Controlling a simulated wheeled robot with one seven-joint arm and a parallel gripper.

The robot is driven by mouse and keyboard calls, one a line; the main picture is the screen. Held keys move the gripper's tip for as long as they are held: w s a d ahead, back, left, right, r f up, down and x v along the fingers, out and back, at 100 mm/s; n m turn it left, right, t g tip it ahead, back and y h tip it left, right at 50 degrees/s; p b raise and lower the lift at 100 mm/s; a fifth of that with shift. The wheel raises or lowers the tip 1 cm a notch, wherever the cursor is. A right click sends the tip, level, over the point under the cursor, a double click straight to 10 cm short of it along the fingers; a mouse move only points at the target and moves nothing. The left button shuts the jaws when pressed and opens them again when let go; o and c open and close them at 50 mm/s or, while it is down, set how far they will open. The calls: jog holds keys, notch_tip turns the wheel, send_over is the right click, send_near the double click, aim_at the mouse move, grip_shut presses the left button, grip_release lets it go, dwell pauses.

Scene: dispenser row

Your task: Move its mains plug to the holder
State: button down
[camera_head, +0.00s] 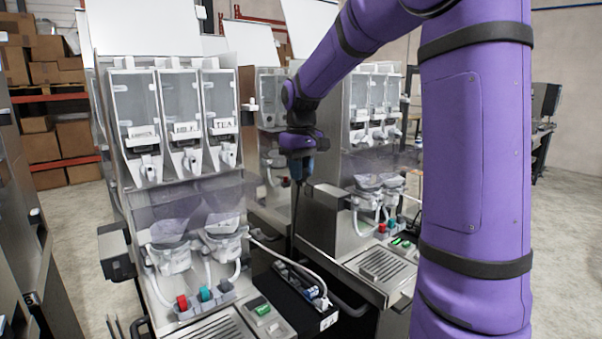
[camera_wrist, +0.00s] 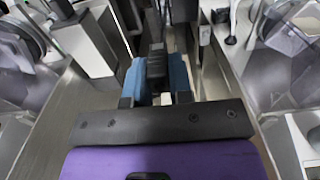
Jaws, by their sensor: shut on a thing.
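My gripper (camera_head: 299,176) is between the front dispenser machine and the one to its right, above the gap, pointing down. In the wrist view its blue fingers (camera_wrist: 157,80) are shut on a black mains plug (camera_wrist: 156,64). In the head view the plug is mostly hidden by the fingers, and a thin dark cable seems to hang below them. A holder for the plug cannot be made out with certainty in either view.
The front dispenser machine (camera_head: 183,150) stands left of my gripper; another machine (camera_head: 335,215) stands close on the right. A power strip (camera_head: 297,284) with a white cable lies low between them. The gap is narrow. Boxes on shelves (camera_head: 50,65) stand behind.

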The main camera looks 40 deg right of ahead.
jog(key=shift+w+a+f, duration=0.1)
jog(key=shift+w+f, duration=0.8)
jog(key=shift+f, duration=4.2)
jog(key=shift+w+d+f, duration=0.1)
jog(key=shift+w+f, duration=0.85)
jog(key=shift+f, duration=4.15)
jog(key=shift+w+a+f, duration=0.1)
jog(key=shift+w+f, duration=0.8)
jog(key=shift+f, duration=4.2)
jog(key=shift+f, duration=0.4)
jog(key=shift+f, duration=0.3)
jog(key=shift+f, duration=0.5)
jog(key=c, duration=0.7)
grip_release()
jog(key=shift+c, duration=0.2)
